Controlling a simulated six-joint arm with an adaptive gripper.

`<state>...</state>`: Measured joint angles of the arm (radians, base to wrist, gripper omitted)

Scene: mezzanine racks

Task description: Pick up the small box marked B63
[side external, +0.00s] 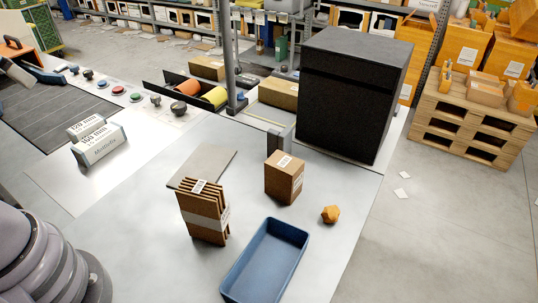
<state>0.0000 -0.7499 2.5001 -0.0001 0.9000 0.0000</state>
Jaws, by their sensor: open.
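A small brown cardboard box (284,177) stands upright on the grey table, right of the picture's middle. It has a white label on top and another mark on its side, both too small to read, so I cannot tell whether it is B63. Two longer cardboard boxes lie farther back, one (278,93) beside the large black box and one (207,67) behind the coloured rolls; their marks are also unreadable.
Near the small box are a blue tray (237,285), a strapped cardboard bundle (205,212), a grey flat sheet (203,165), an orange lump (330,214) and a dark upright block (280,140). A large black box (355,90) stands behind. The table's left front is clear.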

